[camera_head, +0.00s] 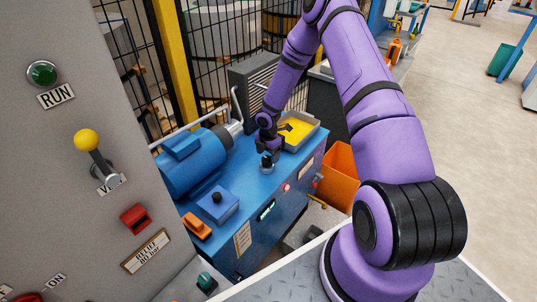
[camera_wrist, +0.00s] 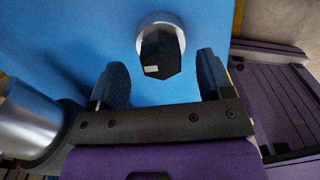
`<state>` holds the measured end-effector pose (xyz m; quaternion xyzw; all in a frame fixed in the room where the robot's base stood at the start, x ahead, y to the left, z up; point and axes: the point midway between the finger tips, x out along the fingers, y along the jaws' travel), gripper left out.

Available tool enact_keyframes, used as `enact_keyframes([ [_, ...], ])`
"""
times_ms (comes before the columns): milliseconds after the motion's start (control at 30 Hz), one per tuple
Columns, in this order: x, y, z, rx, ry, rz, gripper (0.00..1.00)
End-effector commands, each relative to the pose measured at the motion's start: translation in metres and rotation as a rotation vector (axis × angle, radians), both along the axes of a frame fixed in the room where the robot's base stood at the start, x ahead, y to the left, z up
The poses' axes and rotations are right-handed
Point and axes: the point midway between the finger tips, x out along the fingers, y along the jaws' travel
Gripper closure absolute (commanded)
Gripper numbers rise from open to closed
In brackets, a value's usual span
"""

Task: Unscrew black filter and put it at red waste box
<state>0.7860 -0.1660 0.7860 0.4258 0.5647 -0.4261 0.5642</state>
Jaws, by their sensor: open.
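The black filter (camera_wrist: 160,58) is a dark faceted cap with a small white mark, seated in a silver ring (camera_wrist: 152,20) on the blue machine top. In the head view the filter (camera_head: 267,160) is small and partly covered by my gripper (camera_head: 271,147). In the wrist view my gripper (camera_wrist: 161,80) is open, one finger on each side of the filter, with gaps between them; whether the fingertips are level with it is unclear. An orange-red box (camera_head: 341,172), likely the red waste box, stands on the floor right of the machine.
A blue motor (camera_head: 188,165) with a silver end lies left of my gripper. A grey tray with yellow contents (camera_head: 297,131) sits behind it. A blue block with a black knob (camera_head: 217,204) and an orange object (camera_head: 197,226) are nearer. A wire fence stands behind.

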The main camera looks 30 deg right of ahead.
Motion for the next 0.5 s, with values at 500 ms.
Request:
enact_keyframes([
  [500, -0.0044, 0.0001, 0.0002, -0.001, 0.0, -0.586, 0.27],
])
